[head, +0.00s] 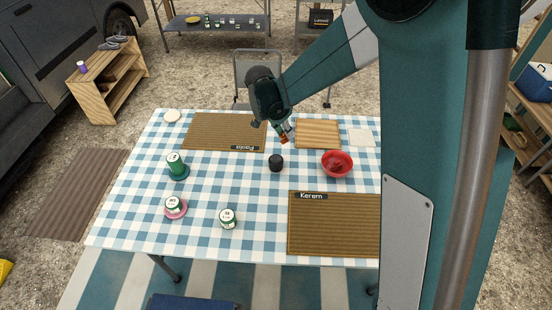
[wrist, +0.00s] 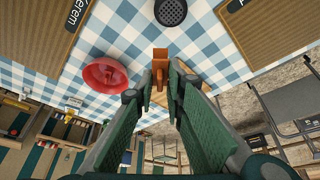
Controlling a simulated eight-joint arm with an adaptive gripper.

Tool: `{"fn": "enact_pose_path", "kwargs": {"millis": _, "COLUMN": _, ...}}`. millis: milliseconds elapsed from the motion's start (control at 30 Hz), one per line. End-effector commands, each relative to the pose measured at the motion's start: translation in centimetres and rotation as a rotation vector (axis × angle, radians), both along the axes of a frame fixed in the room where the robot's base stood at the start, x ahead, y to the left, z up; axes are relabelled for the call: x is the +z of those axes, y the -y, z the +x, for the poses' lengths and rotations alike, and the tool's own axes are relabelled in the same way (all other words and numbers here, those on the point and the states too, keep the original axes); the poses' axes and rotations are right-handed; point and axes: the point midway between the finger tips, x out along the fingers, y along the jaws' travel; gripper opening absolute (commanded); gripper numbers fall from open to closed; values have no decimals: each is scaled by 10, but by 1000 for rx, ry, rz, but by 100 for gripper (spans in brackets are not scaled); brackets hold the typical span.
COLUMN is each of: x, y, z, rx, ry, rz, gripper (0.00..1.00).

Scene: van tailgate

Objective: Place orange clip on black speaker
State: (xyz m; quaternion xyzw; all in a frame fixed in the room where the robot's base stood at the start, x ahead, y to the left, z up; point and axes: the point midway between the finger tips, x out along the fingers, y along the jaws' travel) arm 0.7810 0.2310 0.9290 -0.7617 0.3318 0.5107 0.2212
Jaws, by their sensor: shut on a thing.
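The orange clip (head: 284,139) is held between the fingertips of my gripper (head: 286,130), above the table. In the wrist view the clip (wrist: 160,60) shows between the two green fingers of my gripper (wrist: 161,80), projecting past their tips. The black speaker (head: 276,162) is a small dark round thing standing on the checked cloth, a little nearer to the head camera than the clip. In the wrist view the speaker (wrist: 171,12) is at the top edge, partly cut off, apart from the clip. Nothing is seen on its top.
A red bowl (head: 350,160) holding something red stands right of the speaker. A wooden board (head: 318,134) lies behind the bowl. Mats marked Paola (head: 205,130) and Kerem (head: 335,228) lie on the checked table. Several labelled cans stand at the left. Cloth around the speaker is clear.

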Motion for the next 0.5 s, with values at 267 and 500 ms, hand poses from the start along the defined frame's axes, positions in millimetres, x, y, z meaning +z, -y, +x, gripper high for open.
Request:
{"fn": "enact_pose_path", "kwargs": {"millis": 267, "x": 3, "y": -33, "z": -7, "rx": 34, "ry": 0, "rz": 0, "gripper": 6}}
{"fn": "enact_pose_path", "kwargs": {"millis": 500, "x": 3, "y": -35, "z": -7, "rx": 36, "ry": 0, "rz": 0, "gripper": 6}}
